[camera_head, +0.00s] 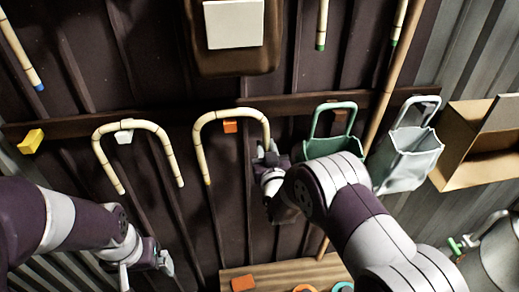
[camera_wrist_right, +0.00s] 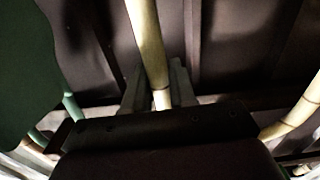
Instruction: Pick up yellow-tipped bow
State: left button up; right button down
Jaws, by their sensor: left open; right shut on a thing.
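A pale bamboo bow (camera_head: 202,150) with a yellow-orange tip on its left leg hangs curve-up at an orange block (camera_head: 231,127) on the wall rail. My right gripper (camera_head: 268,152) is shut on the lower part of its right leg, hiding that end. In the right wrist view the bow's rod (camera_wrist_right: 149,45) runs down between the fingers (camera_wrist_right: 160,92). A second pale bow (camera_head: 103,158) hangs to the left at a white block (camera_head: 124,137). My left gripper (camera_head: 146,268) is open and empty, low at the left, apart from both bows.
A green bag (camera_head: 330,146) hangs just right of my right gripper, with a grey bag (camera_head: 408,160) and a cardboard box (camera_head: 468,145) further right. A yellow block (camera_head: 31,141) sits on the rail at left. A wooden surface (camera_head: 275,274) with small coloured items lies below.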

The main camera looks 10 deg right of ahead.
notch_tip(320, 180, up, 6)
jog(key=shift+s+f+b, duration=0.1)
jog(key=shift+b, duration=0.95)
jog(key=shift+s, duration=0.55)
jog(key=b, duration=0.3)
send_near(267, 134)
jog(key=s, duration=0.8)
jog(key=shift+s, duration=0.35)
